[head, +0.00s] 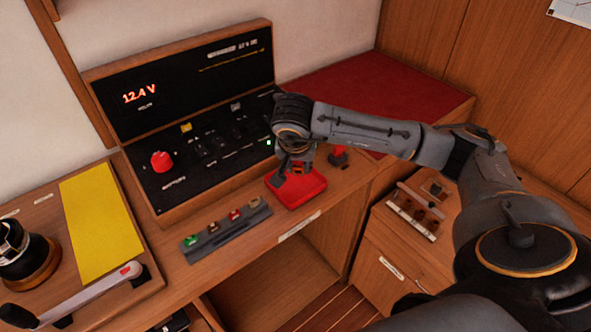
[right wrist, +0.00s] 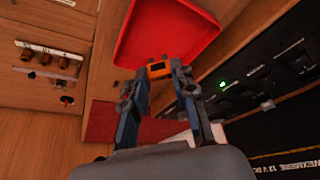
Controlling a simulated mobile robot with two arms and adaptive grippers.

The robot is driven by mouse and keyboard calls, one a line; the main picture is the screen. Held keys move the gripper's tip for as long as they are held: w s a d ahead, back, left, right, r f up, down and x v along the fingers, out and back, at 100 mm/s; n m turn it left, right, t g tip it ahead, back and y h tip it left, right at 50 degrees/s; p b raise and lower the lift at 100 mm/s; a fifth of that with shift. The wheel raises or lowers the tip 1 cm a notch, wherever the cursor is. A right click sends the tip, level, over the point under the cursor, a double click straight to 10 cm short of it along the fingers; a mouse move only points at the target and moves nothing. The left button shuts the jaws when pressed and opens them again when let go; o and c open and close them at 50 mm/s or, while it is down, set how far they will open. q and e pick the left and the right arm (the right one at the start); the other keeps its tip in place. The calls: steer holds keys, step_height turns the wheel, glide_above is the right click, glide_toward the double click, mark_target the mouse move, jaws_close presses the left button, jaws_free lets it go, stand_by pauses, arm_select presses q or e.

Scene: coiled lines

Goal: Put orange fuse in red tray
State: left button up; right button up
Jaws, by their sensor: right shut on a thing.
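The orange fuse (right wrist: 158,70) is held between the fingertips of my right gripper (right wrist: 158,72) in the right wrist view. The gripper is shut on it. The red tray (right wrist: 180,22) lies just beyond the fuse in that view. In the head view the red tray (head: 312,190) sits on the wooden counter, with my right gripper (head: 292,177) pointing down over its back left part. I cannot tell whether the fuse touches the tray floor. The gripper hides most of the fuse in the head view. My left gripper is not in view.
A grey rack (head: 228,236) with several coloured fuses lies left of the tray. A black switch panel (head: 205,150) reading 12.4 V stands behind. A red object (head: 339,156) stands right of the tray. A yellow sheet (head: 100,222) and a lever (head: 85,292) are at the left.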

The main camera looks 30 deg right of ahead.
mark_target(295, 172)
steer(key=shift+w+d+f, duration=0.1)
steer(key=shift+w+f, duration=0.45)
steer(key=shift+f, duration=0.1)
step_height(295, 172, down, 3)
steer(key=shift+w+r+p, duration=0.1)
steer(key=shift+w+p, duration=0.05)
steer(key=shift+p, duration=0.8)
steer(key=shift+f, duration=0.35)
steer(key=shift+f, duration=0.1)
steer(key=shift+f, duration=0.15)
steer(key=o, duration=0.7)
